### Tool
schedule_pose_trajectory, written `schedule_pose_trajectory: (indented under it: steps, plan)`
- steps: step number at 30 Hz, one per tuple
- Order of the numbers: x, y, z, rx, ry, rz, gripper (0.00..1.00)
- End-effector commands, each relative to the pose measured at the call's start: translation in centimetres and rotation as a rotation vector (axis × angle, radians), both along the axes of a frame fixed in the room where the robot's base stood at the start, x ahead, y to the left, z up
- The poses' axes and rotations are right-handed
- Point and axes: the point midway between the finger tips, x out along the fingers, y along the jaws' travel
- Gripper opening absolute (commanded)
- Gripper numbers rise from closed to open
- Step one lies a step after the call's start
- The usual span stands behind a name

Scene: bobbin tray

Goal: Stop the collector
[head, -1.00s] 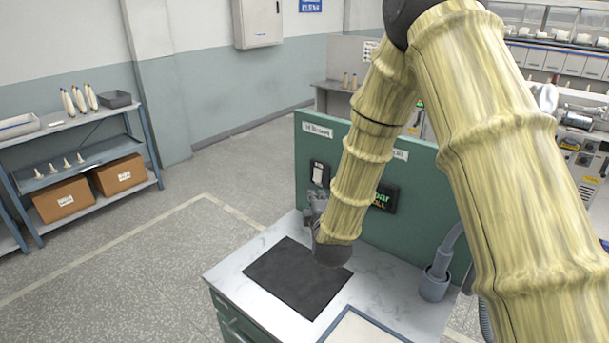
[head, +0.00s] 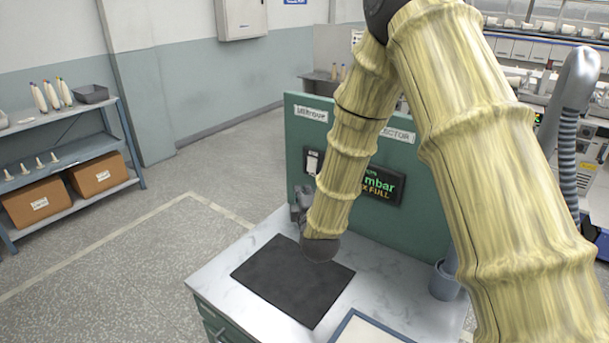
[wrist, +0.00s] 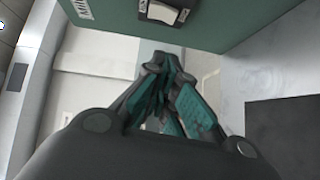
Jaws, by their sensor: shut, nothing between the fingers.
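A green panel (head: 300,142) stands at the back of the bench and carries a pale rocker switch (head: 313,163) on a dark plate. The switch also shows at the top of the wrist view (wrist: 162,12), partly cut off. A lit display (head: 382,187) to its right reads "mbar" and "FULL", partly hidden by my arm. My gripper (head: 298,208) is below the switch in the head view, close to the panel. In the wrist view my gripper (wrist: 166,62) is shut and empty, its tips just below the switch and apparently apart from it.
The marble-look bench top (head: 215,269) holds a black mat (head: 290,280) below my gripper and a pale framed tray (head: 370,332) at the front. A grey hose fitting (head: 443,283) stands at the right. A shelf with boxes (head: 97,174) is far left.

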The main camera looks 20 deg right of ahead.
Motion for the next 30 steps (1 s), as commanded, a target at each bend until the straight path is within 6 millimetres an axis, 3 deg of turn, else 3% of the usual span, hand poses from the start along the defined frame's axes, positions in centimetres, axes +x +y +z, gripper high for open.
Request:
schedule_pose_trajectory:
  steps: [10,27,30]
  plan:
    - [1.5,-0.1,0.1,0.002,0.0,0.0,0.0]
    - [10.1,-1.2,-0.5,0.001,-0.001,0.0,0.0]
    - [10.8,-2.3,-0.7,0.002,0.001,-0.002,0.0]
